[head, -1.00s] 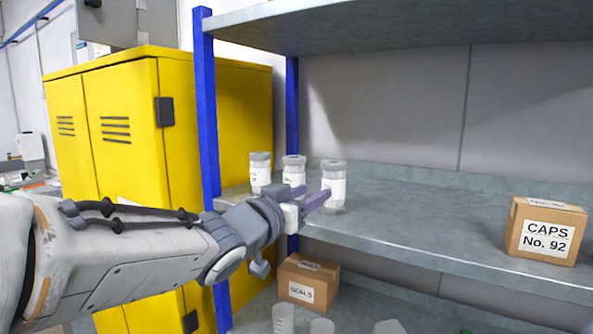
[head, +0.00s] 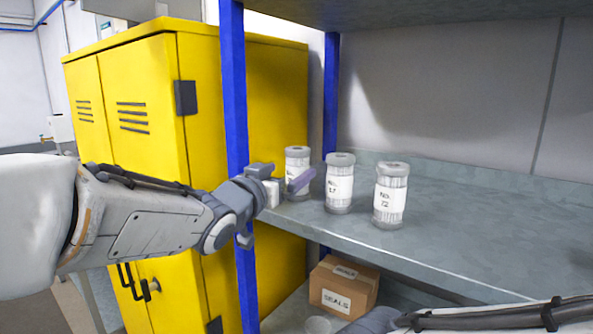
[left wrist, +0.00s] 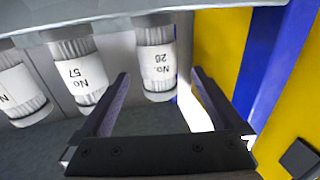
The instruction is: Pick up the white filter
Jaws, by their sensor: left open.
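Three pale cylindrical filters with grey caps and white number labels stand in a row at the left end of the middle shelf. The left filter (head: 297,155) is partly hidden by my left gripper (head: 290,180); in the left wrist view this filter (left wrist: 157,60), labelled 28, appears upside down between the two open fingers. The middle filter (head: 339,182) shows in the wrist view as No. 57 (left wrist: 80,72). The right filter (head: 390,194) reads No. 72. My left gripper is open and empty. Whether its fingers reach around the left filter is unclear. My right gripper is out of view.
A blue post (head: 234,130) of the rack stands just beside my left wrist, with a yellow cabinet (head: 150,110) behind. The shelf (head: 480,225) is clear to the right. A SEALS box (head: 343,288) sits below. My right arm shows at bottom right.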

